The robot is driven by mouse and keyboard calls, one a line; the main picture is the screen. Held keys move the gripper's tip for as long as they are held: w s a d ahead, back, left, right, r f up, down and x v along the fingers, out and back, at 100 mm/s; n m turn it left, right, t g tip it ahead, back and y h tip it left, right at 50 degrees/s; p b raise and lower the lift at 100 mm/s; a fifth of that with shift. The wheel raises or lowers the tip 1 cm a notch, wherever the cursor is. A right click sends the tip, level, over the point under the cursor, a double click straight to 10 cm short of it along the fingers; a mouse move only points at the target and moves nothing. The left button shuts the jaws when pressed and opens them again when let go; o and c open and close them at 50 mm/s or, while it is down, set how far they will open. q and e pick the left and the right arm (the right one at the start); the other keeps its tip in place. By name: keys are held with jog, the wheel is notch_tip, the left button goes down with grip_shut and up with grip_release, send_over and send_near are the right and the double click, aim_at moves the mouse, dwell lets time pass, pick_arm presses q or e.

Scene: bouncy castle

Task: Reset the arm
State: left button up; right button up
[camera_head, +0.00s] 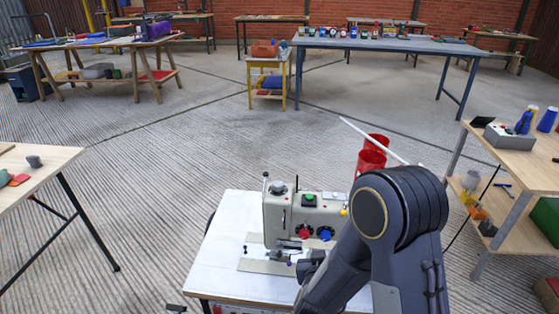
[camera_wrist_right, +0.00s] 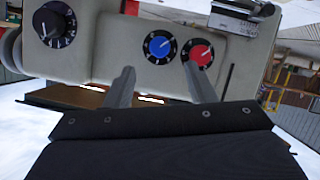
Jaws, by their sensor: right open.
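My right arm comes in from the lower right in the head view, and its gripper (camera_head: 300,262) is low in front of a grey sewing machine (camera_head: 280,215). In the right wrist view the gripper (camera_wrist_right: 160,76) is open, its two fingers apart with nothing between them. The machine's face fills the upper part of that view, with a blue knob (camera_wrist_right: 159,46), a red knob (camera_wrist_right: 198,50) and a black dial (camera_wrist_right: 54,24) beyond the fingers. I cannot tell whether the fingers touch the machine. My left gripper is not clearly in view.
The machine stands on a white-topped table (camera_head: 225,270). Red cups (camera_head: 372,150) and a white rod (camera_head: 372,138) are behind it. A wooden table (camera_head: 35,165) stands left and a shelved bench (camera_head: 525,165) right. Open floor (camera_head: 150,180) lies between.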

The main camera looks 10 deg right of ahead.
jog(key=s+a+r+m+g+y, duration=0.1)
jog(key=s+a+r+g+y, duration=0.15)
jog(key=s+r+y, duration=0.8)
jog(key=s+d+r+g+h, duration=0.1)
jog(key=s+d+g, duration=0.1)
jog(key=s, duration=0.6)
jog(key=s+d+r+g, duration=0.1)
jog(key=s+g, duration=0.1)
jog(key=s, duration=0.6)
notch_tip(320, 180, up, 22)
jog(key=p, duration=2.1)
jog(key=shift+s+f, duration=0.15)
jog(key=shift+f, duration=0.05)
jog(key=shift+g, duration=0.25)
jog(key=shift+o, duration=0.2)
jog(key=shift+d, duration=0.1)
